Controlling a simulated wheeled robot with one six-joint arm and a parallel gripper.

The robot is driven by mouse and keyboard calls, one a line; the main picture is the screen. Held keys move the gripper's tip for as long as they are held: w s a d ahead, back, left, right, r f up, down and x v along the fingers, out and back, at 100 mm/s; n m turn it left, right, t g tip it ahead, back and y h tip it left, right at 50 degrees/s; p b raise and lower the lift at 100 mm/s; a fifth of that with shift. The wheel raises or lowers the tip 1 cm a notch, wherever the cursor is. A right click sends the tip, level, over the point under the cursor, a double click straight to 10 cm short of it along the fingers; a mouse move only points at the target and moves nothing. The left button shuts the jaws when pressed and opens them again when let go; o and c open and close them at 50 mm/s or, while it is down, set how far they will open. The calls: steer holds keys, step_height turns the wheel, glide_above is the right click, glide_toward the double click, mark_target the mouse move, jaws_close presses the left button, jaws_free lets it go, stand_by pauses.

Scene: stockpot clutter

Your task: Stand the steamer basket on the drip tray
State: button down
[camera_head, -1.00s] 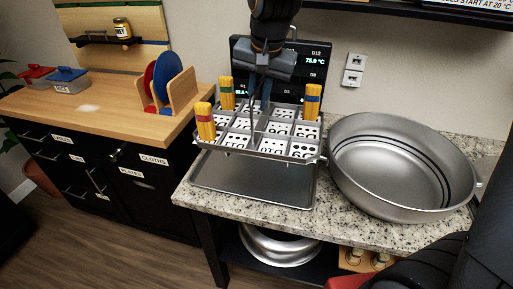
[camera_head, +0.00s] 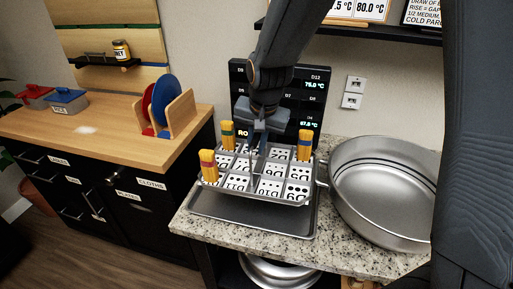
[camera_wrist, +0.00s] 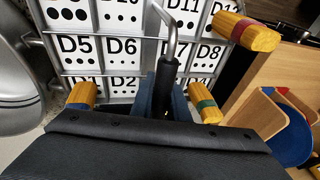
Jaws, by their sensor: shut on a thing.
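The steamer basket (camera_head: 262,197) is a grey metal frame with a grid of compartments showing cards marked D and a number. Yellow posts with coloured bands stand at its corners; three show. My gripper (camera_head: 261,136) is shut on its upright central handle, which has a dark grip in the wrist view (camera_wrist: 178,75). The basket hangs over the drip tray (camera_head: 245,222), a shallow grey rectangular tray on the granite counter. The tray's front strip shows below the basket; its back is hidden. Whether the basket's underside touches the tray cannot be told.
A large steel pot (camera_head: 385,200) stands on the counter close to the basket's right side. A black display panel (camera_head: 308,105) stands behind the basket. A wooden counter (camera_head: 110,110) with a plate rack (camera_head: 180,112) lies left, across a gap.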

steer(key=shift+f, duration=0.8)
steer(key=c, duration=1.7)
jaws_free()
steer(key=b+v, duration=0.2)
steer(key=v, duration=0.9)
steer(key=shift+s+r, duration=0.1)
steer(key=shift+r, duration=0.2)
steer(key=s+d+f, duration=0.2)
steer(key=s+d+f+n, duration=0.1)
steer(key=s+d+f, duration=0.1)
steer(key=d+f, duration=0.1)
steer(key=s+d+f+n+g, duration=0.1)
steer(key=s+d+f, duration=0.1)
steer(key=d, duration=0.1)
steer(key=shift+s+d+f+h, duration=0.15)
steer(key=shift+d+f+h, duration=0.05)
steer(key=shift+f+h, duration=0.2)
steer(key=s+d+f, duration=0.1)
steer(key=s, duration=0.1)
steer(key=s+d+f+n, duration=0.1)
steer(key=s+d+f, duration=0.1)
steer(key=s+d+f+n, duration=0.1)
steer(key=s+f, duration=0.1)
steer(key=shift+s+d+g, duration=0.2)
steer(key=shift+d+g, duration=0.05)
steer(key=shift+g, duration=0.15)
